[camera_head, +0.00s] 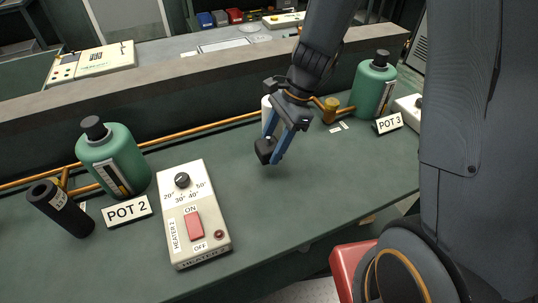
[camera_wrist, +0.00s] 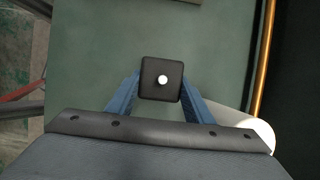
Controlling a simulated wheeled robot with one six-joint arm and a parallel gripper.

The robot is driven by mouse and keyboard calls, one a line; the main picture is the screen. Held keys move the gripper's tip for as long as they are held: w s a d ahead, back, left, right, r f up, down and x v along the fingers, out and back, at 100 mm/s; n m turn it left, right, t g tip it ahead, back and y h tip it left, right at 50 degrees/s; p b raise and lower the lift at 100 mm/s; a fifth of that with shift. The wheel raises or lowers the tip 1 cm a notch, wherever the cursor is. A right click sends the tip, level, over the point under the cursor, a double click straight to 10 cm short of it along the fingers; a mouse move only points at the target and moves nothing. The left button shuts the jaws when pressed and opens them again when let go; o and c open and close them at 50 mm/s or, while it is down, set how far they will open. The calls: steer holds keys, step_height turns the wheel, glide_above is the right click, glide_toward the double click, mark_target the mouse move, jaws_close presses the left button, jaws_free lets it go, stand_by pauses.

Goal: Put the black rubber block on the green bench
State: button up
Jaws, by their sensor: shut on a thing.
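The black rubber block (camera_head: 264,150) is between the blue fingers of my gripper (camera_head: 277,148) in the head view. In the wrist view the block (camera_wrist: 161,79) is a dark square with a round white spot at its middle, and the fingers of my gripper (camera_wrist: 161,88) press on its two sides. The gripper is shut on it. The green bench (camera_head: 300,195) lies below the block. I cannot tell whether the block touches the bench top or hangs just above it.
A green bottle (camera_head: 115,160) stands behind the POT 2 sign (camera_head: 128,211), beside a black cylinder (camera_head: 60,207) and a heater box (camera_head: 194,215). Another bottle (camera_head: 373,86) stands by the POT 3 sign (camera_head: 387,123). A copper pipe (camera_head: 200,132) runs along the back. The bench middle is clear.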

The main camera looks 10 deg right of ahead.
steer(key=shift+f, duration=2.2)
steer(key=shift+f, duration=0.1)
steer(key=shift+f, duration=0.1)
steer(key=o, duration=1.2)
steer(key=v, duration=1.2)
steer(key=s+d+n+t+h, duration=0.1)
steer(key=s+d+n+h, duration=0.1)
steer(key=s+n, duration=0.3)
steer(key=s+d+n+t+h+b, duration=0.1)
steer(key=s+d+n, duration=0.4)
steer(key=n, duration=0.5)
steer(key=shift+d+f+h, duration=0.15)
steer(key=shift+f+h, duration=0.15)
steer(key=shift+h, duration=0.4)
